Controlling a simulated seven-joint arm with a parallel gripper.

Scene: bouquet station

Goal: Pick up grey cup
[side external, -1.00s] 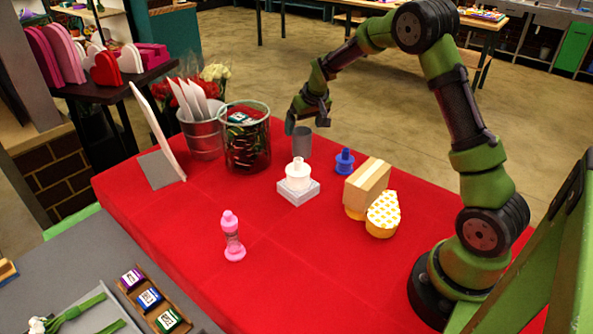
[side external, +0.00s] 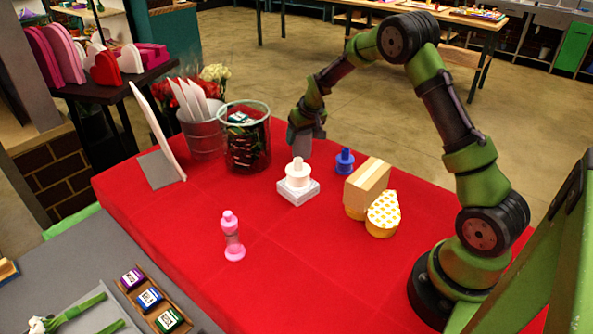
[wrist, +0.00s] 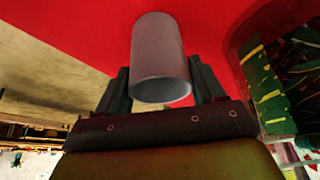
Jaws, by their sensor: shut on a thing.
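The grey cup (wrist: 158,50) is between my gripper's two fingers in the wrist view, its open rim facing the gripper. My gripper (wrist: 160,88) is shut on the cup, one finger on each side. In the side view my gripper (side external: 303,136) is at the far edge of the red table, right of the mesh bin, and the cup (side external: 299,147) shows only partly below the fingers. I cannot tell whether the cup's base touches the table.
A mesh bin (side external: 246,150) and a metal bucket (side external: 202,138) stand left of the gripper. A white stacked piece (side external: 297,185), a blue spool (side external: 344,161), boxes (side external: 367,183) and a pink bottle (side external: 232,240) stand nearer. The red table's (side external: 300,270) front is clear.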

